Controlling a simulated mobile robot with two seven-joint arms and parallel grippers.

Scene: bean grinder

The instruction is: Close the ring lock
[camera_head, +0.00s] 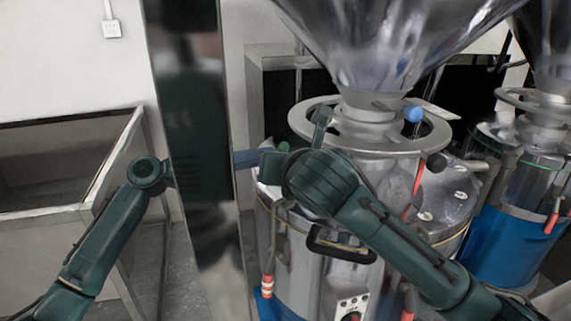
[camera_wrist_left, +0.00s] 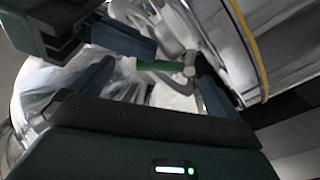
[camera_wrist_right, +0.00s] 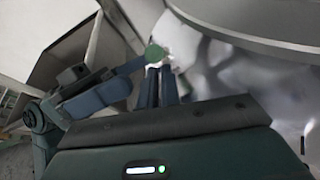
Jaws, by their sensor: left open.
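A green handle (camera_wrist_left: 160,66) with a pale joint lies between the spread fingers of my left gripper (camera_wrist_left: 156,72) in the left wrist view. A green rounded end (camera_wrist_right: 156,52) shows just past the fingertips of my right gripper (camera_wrist_right: 161,72), whose two fingers are close together. I cannot tell if they touch it. My left gripper is largely hidden behind the metal column in that view.
The shiny column (camera_head: 197,110) stands in front of my left arm. The large funnel (camera_head: 390,45) is above the ring, and the steel drum (camera_head: 340,275) is below it. A second grinder (camera_head: 525,240) stands at right, and an open-topped bin (camera_head: 60,165) at left.

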